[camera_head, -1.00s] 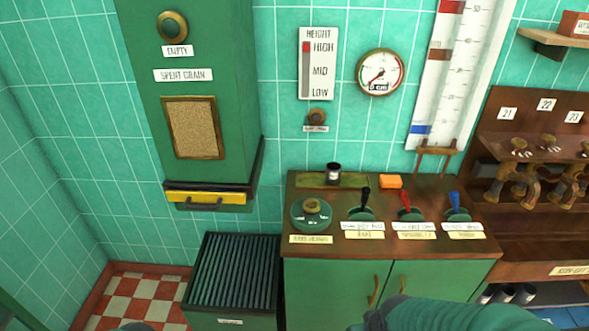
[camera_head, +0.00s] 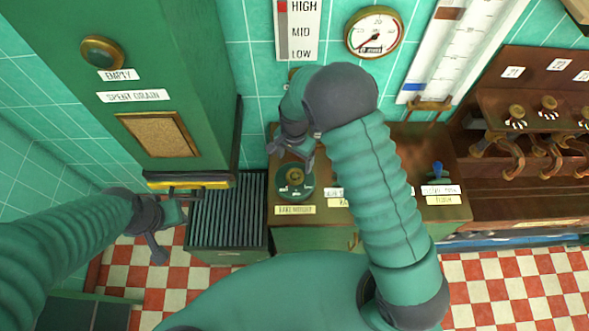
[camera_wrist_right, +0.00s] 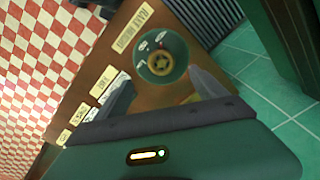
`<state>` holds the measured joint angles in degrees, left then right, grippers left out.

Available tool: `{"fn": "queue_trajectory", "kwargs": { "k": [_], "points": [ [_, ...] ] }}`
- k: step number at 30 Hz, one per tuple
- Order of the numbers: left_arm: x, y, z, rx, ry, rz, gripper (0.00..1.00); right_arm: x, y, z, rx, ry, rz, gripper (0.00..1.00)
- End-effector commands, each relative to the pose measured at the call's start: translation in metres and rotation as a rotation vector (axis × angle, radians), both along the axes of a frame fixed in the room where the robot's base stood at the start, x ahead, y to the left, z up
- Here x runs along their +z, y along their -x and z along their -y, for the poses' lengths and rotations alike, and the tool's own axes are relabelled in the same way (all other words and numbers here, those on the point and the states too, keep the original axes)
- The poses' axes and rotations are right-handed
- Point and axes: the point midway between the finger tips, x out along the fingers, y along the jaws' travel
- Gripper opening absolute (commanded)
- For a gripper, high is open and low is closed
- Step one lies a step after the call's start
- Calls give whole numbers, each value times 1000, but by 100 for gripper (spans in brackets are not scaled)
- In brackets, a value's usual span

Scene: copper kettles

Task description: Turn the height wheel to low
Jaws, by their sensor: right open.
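The height wheel (camera_head: 294,184) is a round green dial with a brass hub, on the left of the wooden console top, above a tag that seems to read RAKE HEIGHT. In the right wrist view the wheel (camera_wrist_right: 160,57) lies just beyond my right gripper (camera_wrist_right: 163,90), whose fingers are open and empty. In the head view my right gripper (camera_head: 291,157) hangs over the wheel's far edge; I cannot tell whether it touches. The wall height gauge (camera_head: 297,45) has its red marker at HIGH. My left gripper (camera_head: 166,232) is low at left, away from the wheel.
My right arm hides most of the levers beside the wheel; a blue lever (camera_head: 437,169) shows at right. The green spent grain chute (camera_head: 175,60) and a dark slatted box (camera_head: 228,212) stand left of the console. A pressure-type dial (camera_head: 374,32) hangs above.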

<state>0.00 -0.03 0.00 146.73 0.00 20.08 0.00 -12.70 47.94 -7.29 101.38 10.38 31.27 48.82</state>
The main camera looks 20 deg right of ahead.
Motion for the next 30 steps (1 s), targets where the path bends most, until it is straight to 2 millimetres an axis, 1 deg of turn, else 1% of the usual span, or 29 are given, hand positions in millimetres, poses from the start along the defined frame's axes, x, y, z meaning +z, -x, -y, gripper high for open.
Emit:
{"fn": "queue_trajectory", "kwargs": {
  "k": [1, 6, 9, 12, 17, 23, 24, 30],
  "points": [
    [8, 0, 0, 0, 0, 0, 36, -11, 0, 2, -2, 1, -6, 81],
    [21, 0, 0, 0, 0, 1, 36, -56, -2, 2, 0, -1, -7, 81],
    [27, 0, 0, 0, 0, 1, 36, -79, -3, 2, 0, 0, -4, 81],
    [30, 0, 0, 0, 0, 1, 36, -96, -3, 2, 1, -1, -2, 81],
    [32, 0, 0, 0, 0, 1, 36, -109, -2, 1, 1, -1, 1, 81],
    [31, 0, 0, 0, 0, 1, 36, -110, -3, 1, 1, -1, 1, 81],
    [31, 0, 0, 0, 0, 1, 36, -110, -3, 1, 1, -1, -1, 79],
    [31, 0, 0, 0, 0, 1, 36, -110, -4, 1, 1, 0, 0, 53]
  ]
}}
